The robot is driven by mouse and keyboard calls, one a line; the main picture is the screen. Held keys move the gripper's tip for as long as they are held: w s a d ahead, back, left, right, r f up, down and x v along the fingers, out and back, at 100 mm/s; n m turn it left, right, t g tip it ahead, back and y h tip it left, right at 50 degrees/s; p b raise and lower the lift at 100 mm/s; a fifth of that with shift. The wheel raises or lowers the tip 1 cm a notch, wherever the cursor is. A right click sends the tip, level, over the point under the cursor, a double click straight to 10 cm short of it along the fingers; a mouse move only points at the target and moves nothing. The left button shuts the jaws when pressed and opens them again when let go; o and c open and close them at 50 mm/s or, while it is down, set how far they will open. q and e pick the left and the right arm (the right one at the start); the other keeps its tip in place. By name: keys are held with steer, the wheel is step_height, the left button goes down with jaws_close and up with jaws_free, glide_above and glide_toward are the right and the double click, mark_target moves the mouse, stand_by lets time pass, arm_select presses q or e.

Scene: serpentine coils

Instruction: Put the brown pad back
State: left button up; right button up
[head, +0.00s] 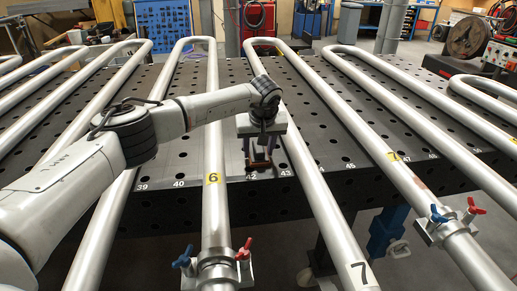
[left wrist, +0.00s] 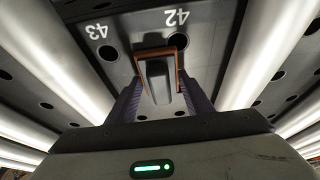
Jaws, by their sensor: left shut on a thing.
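My left gripper (head: 260,150) points down over the perforated dark table, between two silver pipes near the front edge. It is shut on the brown pad (head: 260,166), which shows only in small part in the head view, low and close to the table top by the numbers 42 and 43. In the left wrist view the brown pad (left wrist: 181,70) shows as a brown edge around a dark grey block between my fingers (left wrist: 158,95). Whether the pad touches the table I cannot tell. My right gripper is not in view.
Long silver pipe coils (head: 213,130) run across the dark table (head: 180,200) on both sides of my gripper.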

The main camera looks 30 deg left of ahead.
arm_select(q)
steer(key=shift+f, duration=0.1)
steer(key=o, duration=1.1)
steer(key=shift+r, duration=0.4)
steer(key=v, duration=1.1)
steer(key=shift+s+r+b, duration=0.15)
steer(key=shift+r+b, duration=0.1)
steer(key=shift+b, duration=0.2)
steer(key=shift+d, duration=0.1)
